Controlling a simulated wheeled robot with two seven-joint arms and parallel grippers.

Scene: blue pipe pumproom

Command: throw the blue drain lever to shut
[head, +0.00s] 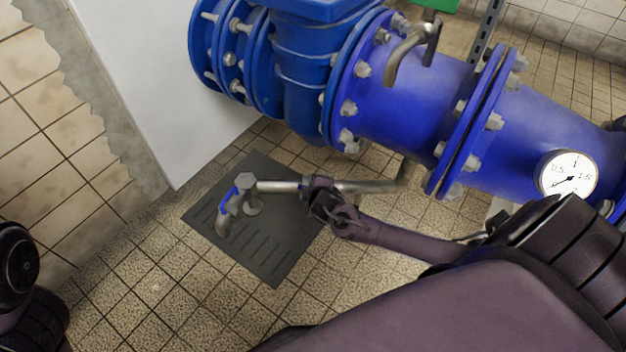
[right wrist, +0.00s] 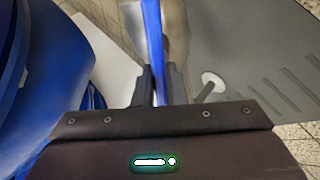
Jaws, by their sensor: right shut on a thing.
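In the right wrist view the lever (right wrist: 153,45) is a narrow blue bar running down between my two dark fingers. My right gripper (head: 316,192) is shut on it, as the wrist view (right wrist: 160,86) shows. In the head view the gripper is beside the grey drain pipe (head: 280,186), and its hold on the lever cannot be made out there. My left gripper is not in view.
Large blue flanged pipework (head: 410,105) runs close behind and to the right. A round white pressure gauge (head: 568,175) sits on it. A bent metal handle (head: 412,50) sticks out above. A white panel (head: 185,80) stands at the left. The tiled floor (head: 140,285) is clear at lower left.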

